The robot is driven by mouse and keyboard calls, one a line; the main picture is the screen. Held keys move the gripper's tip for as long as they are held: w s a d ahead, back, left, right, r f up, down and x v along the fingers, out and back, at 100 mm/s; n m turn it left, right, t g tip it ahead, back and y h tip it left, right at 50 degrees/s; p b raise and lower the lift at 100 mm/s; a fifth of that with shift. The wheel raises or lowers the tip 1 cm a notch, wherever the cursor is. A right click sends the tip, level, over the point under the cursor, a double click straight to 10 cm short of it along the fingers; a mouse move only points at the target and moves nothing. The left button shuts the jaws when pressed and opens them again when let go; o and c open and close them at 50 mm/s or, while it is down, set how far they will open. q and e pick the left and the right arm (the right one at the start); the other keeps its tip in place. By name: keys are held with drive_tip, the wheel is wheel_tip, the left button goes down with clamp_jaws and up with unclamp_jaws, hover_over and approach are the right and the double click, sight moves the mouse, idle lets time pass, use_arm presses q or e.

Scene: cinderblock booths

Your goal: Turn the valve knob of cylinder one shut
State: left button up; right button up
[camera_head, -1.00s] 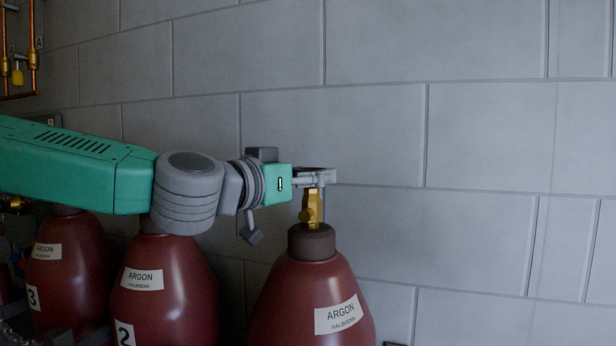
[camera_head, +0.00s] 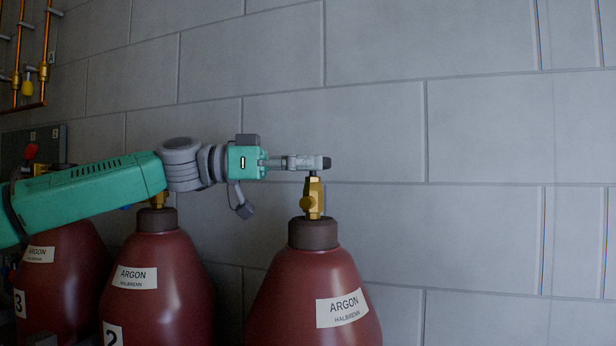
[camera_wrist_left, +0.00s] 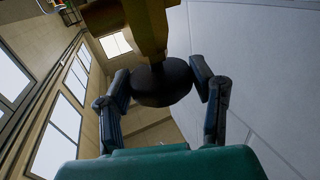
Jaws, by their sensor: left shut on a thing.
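Cylinder one is most likely the nearest dark red argon cylinder (camera_head: 315,285); its number is not in view. It stands upright with a brass valve (camera_head: 313,195) on its dark collar. My left gripper (camera_head: 318,163) reaches in from the left, level, at the top of this valve. In the left wrist view, its two fingers are on either side of the round dark valve knob (camera_wrist_left: 160,84), shut on it, with the brass valve body (camera_wrist_left: 150,30) beyond. In the head view the fingers mostly hide the knob. My right gripper is not in view.
Argon cylinders two (camera_head: 155,290) and three (camera_head: 60,270) stand to the left, behind and below my left arm. A grey block wall (camera_head: 480,130) runs close behind. Copper pipes (camera_head: 46,60) with a yellow tag are at upper left. Right of the nearest cylinder is clear.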

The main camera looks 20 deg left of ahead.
use_arm(q)
drive_tip(key=shift+w+m+g+h, duration=0.15)
drive_tip(key=shift+m+g+h, duration=0.25)
drive_tip(key=shift+m+g, duration=0.7)
drive_tip(key=shift+g+p, duration=0.3)
drive_tip(key=shift+g, duration=0.1)
drive_tip(key=o, duration=1.2)
drive_tip(key=shift+c, duration=0.2)
drive_tip(key=shift+w, duration=0.15)
